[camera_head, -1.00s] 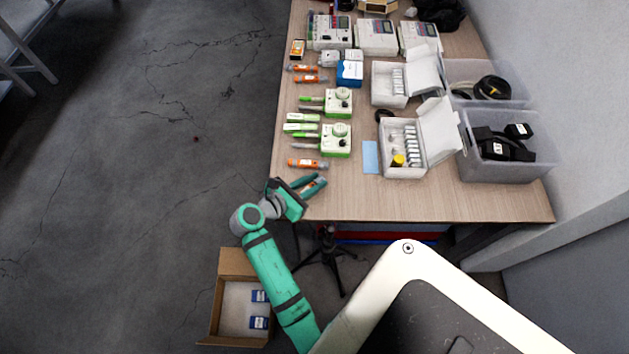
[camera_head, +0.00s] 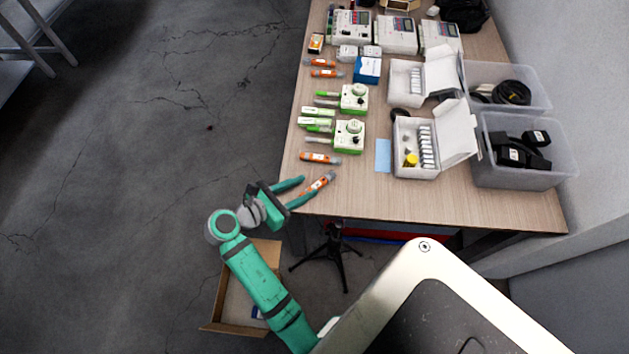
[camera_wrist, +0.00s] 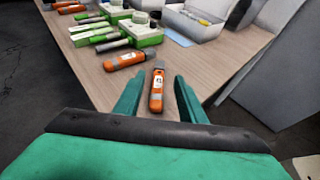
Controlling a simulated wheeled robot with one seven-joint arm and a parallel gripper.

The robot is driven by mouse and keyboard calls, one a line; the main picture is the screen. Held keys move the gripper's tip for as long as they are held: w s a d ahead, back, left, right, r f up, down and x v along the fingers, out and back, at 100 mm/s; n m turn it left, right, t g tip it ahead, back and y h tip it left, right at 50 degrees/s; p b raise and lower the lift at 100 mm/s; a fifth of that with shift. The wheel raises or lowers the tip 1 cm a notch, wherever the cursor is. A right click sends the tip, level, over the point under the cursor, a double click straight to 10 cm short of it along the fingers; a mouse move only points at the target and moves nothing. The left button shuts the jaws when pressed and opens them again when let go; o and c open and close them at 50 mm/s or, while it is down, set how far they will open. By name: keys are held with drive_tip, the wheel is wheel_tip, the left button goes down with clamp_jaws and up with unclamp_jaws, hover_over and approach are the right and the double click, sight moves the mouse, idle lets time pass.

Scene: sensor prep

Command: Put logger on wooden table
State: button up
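An orange and grey logger (camera_head: 321,183) lies on the near left corner of the wooden table (camera_head: 450,200). My gripper (camera_head: 305,188) is open at that corner, with one green finger on each side of the logger's near end. In the wrist view the logger (camera_wrist: 157,90) lies between the fingertips (camera_wrist: 155,95), pointing away from me. Gaps show on both sides of it, and its far part reaches past the fingers.
More orange sticks (camera_head: 320,158) and green-white devices (camera_head: 348,136) lie along the table's left side. White open boxes (camera_head: 416,148) and clear bins (camera_head: 520,176) stand at the right. A cardboard box (camera_head: 268,252) and tripod (camera_head: 333,250) are on the floor below. The table's front strip is clear.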

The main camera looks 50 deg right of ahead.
drive_tip(key=shift+v, duration=1.15)
drive_tip(key=shift+d, duration=0.1)
